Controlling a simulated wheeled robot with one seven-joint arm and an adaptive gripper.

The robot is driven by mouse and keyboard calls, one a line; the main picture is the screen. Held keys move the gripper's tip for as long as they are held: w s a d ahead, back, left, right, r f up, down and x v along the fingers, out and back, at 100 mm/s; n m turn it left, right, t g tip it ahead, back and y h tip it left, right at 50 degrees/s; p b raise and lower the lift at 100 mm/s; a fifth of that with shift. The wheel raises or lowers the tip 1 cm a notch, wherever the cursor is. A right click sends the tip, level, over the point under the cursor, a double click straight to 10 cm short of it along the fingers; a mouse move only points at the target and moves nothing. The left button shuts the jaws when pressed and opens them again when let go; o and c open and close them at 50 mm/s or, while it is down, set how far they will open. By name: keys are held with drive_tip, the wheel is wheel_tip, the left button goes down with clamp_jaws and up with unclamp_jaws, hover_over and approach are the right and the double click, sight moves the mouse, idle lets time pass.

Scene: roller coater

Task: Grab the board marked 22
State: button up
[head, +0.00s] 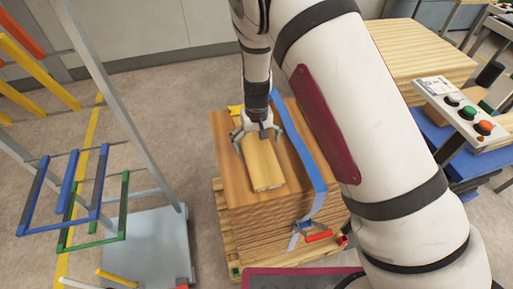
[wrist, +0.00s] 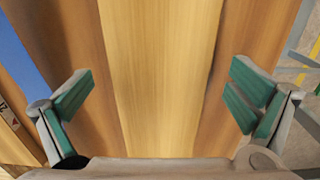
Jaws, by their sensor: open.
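A pale wooden board (head: 262,165) lies on top of a stack of wooden boards (head: 240,198) in the head view. In the wrist view the pale board (wrist: 160,75) runs lengthwise through the middle of the picture. My gripper (head: 257,134) is over the far end of this board, its fingers spread to either side. In the wrist view my gripper (wrist: 160,105) is open, with green finger pads left and right of the board and gaps between. No number 22 is readable on the board in either view.
A blue strip (head: 300,145) runs over the stack's right side, and a red-handled tool (head: 318,236) is at its front. A metal rack with blue and green frames (head: 75,205) stands left. A control panel (head: 468,115) and another wood stack (head: 425,60) are right.

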drive_tip(key=shift+f, duration=0.3)
drive_tip(key=c, duration=1.5)
drive_tip(key=shift+o, duration=0.2)
drive_tip(key=shift+r, duration=0.15)
